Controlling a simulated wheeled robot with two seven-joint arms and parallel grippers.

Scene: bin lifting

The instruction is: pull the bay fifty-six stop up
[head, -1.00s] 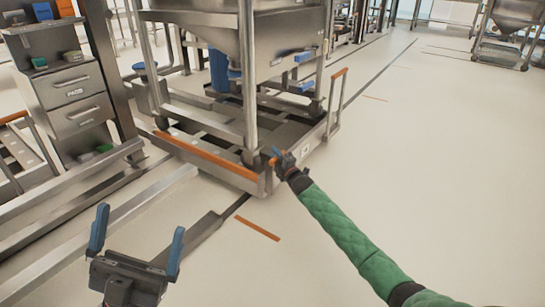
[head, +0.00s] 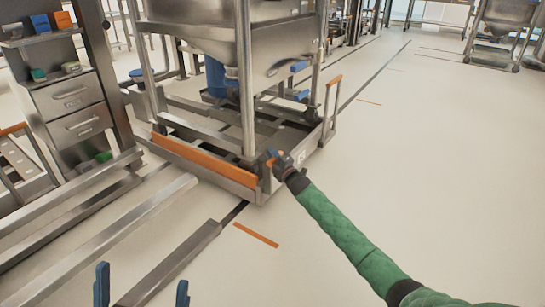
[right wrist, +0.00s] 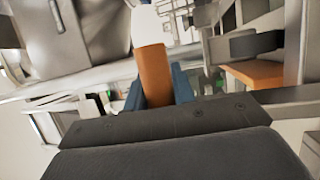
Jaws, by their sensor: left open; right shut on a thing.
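The stop (head: 205,160) is a long orange plate along the front edge of a low steel dock frame, below a bin on legs. Its broad orange face stands up toward me in the head view. No bay number is readable. My right gripper (head: 272,158) is at the stop's right end, at the frame's front corner. In the right wrist view its blue fingers are shut on an upright orange handle (right wrist: 153,75). How the handle joins the stop is hidden. My left gripper (head: 142,287) is open and empty at the bottom edge, away from the dock.
The steel bin (head: 275,40) stands on its legs over the dock frame (head: 225,180). A steel rail (head: 170,265) lies on the floor in front. A drawer cabinet (head: 75,110) is at the left. Floor to the right is clear.

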